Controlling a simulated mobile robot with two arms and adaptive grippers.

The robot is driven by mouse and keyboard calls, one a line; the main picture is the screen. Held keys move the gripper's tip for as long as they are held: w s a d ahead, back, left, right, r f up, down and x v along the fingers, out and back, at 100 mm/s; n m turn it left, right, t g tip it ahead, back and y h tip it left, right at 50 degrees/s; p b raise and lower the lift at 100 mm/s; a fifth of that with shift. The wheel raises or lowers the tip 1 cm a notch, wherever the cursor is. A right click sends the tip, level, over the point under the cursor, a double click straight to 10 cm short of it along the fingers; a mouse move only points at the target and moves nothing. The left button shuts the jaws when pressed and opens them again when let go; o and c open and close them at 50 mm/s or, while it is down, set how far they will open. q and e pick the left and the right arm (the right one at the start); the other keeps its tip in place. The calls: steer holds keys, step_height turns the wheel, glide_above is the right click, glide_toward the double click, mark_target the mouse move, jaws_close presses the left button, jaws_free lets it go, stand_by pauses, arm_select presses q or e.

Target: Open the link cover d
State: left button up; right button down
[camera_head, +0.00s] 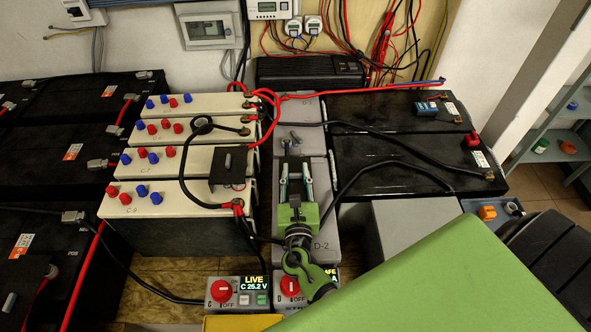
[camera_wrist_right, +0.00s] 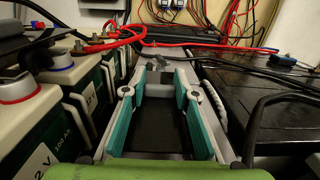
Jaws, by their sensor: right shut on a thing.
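Link cover d (camera_wrist_right: 158,128) is a dark flat plate on the grey D battery row (camera_head: 319,222). It shows between the fingers of my right gripper (camera_head: 295,168). The cover's hinge and exact tilt are hidden by the gripper. My left gripper is not in view.
A similar black cover (camera_head: 231,167) with a grey handle sits on the white C batteries at left. Cables loop close on both sides, including a black cable (camera_head: 345,172) on the right. Control boxes with red knobs (camera_head: 222,290) stand in front, the D box partly hidden by my arm.

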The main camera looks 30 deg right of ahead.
steer(key=c, duration=1.6)
jaws_free()
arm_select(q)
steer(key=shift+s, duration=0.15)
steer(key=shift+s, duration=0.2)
arm_select(e)
steer(key=shift+w, duration=0.1)
